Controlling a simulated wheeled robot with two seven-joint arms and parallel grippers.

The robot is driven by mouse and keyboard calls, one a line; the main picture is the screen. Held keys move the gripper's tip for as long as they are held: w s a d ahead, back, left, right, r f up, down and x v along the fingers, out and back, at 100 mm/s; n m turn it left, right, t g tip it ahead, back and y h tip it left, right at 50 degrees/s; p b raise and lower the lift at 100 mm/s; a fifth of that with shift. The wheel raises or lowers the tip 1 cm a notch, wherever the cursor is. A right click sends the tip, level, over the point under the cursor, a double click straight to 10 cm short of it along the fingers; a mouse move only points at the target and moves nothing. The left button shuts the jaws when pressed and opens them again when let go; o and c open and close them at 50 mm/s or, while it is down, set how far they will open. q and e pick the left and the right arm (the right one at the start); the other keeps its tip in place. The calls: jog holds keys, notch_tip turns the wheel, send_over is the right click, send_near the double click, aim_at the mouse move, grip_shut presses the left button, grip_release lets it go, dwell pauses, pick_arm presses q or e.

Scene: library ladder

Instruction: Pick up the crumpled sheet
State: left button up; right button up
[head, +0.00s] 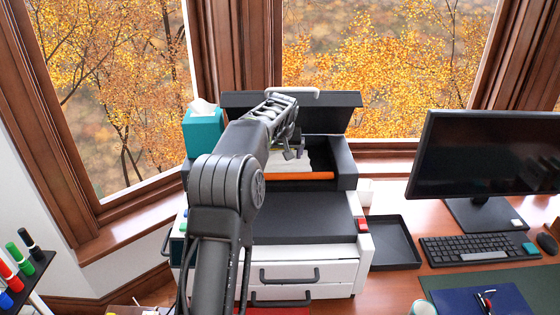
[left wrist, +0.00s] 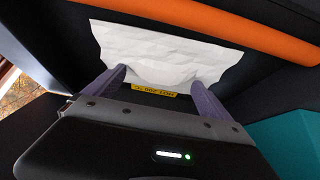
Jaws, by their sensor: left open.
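The crumpled sheet (left wrist: 165,48) is white and creased, and lies inside the dark open bay of the printer in the left wrist view. In the head view a pale part of the sheet (head: 318,158) shows beside my gripper. My left gripper (head: 291,152) reaches into the opened top of the printer (head: 325,268). In the left wrist view my left gripper (left wrist: 158,78) is open, with its two fingers apart at the sheet's near edge. I cannot tell whether they touch it. My right gripper is in neither view.
An orange roller (head: 300,176) crosses the bay near the sheet. The raised lid (head: 340,104) stands behind. A yellow label (left wrist: 155,89) lies beside the sheet. A teal tissue box (head: 203,132) is on the left; an empty black tray (head: 381,242) and a monitor (head: 490,160) are on the right.

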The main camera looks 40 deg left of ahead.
pick_arm(q)
jog(key=c, duration=1.4)
jog(key=shift+r, duration=0.15)
